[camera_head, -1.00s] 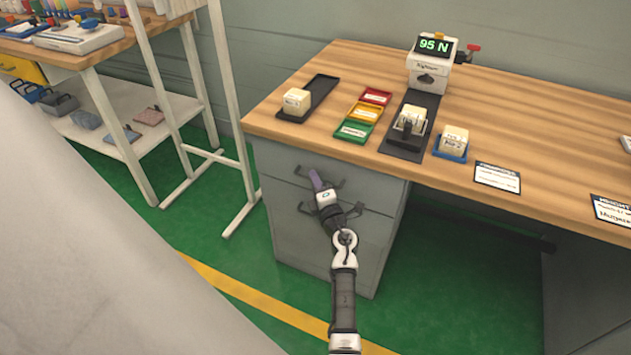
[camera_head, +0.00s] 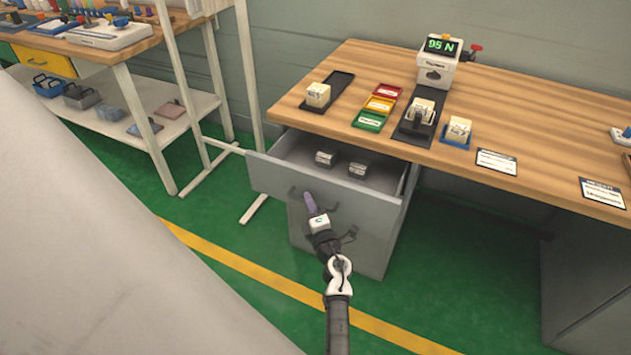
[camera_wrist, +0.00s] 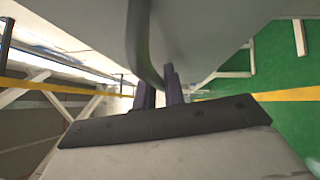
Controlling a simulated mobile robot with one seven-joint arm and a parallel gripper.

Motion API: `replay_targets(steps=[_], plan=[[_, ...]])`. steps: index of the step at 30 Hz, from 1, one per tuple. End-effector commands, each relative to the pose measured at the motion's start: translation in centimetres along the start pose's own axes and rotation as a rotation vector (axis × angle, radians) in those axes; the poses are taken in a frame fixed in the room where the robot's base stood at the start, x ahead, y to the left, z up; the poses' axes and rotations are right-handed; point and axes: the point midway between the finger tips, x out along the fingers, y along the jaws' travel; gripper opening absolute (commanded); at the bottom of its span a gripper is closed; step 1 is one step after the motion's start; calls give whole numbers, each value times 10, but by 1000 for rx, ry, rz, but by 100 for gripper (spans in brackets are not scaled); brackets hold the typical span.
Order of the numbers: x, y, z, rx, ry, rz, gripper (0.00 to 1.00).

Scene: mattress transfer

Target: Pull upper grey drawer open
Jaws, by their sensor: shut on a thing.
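The upper grey drawer (camera_head: 265,180) is pulled out well beyond the cabinet front, its inside showing from above. Two small light blocks lie in it, a left one (camera_head: 325,158) and a right one (camera_head: 358,169). My gripper (camera_head: 309,199) is at the drawer's front, over its lower part. In the wrist view my gripper's fingers (camera_wrist: 160,90) are closed around the dark curved drawer handle (camera_wrist: 143,45), with the drawer's grey front behind. The exact contact is partly hidden in the head view by my gripper.
The wooden desk top (camera_head: 540,145) above holds coloured trays, white blocks and a gauge (camera_head: 438,68) reading 95 N. A white-framed shelf (camera_head: 150,125) stands to the left. Green floor with a yellow line (camera_head: 250,275) is free in front of the cabinet.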

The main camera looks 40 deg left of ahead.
Motion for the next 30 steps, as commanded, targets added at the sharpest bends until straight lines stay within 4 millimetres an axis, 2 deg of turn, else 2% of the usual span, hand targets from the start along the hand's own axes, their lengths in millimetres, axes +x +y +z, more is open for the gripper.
replay_targets(steps=[6, 13, 21, 30], plan=[[-38, 11, -37, 3, 0, -3, 0], [-64, 17, -64, 2, 1, -1, 0], [-77, 21, -76, 1, -1, 0, 0], [-78, 21, -78, 0, -1, 0, 0]])
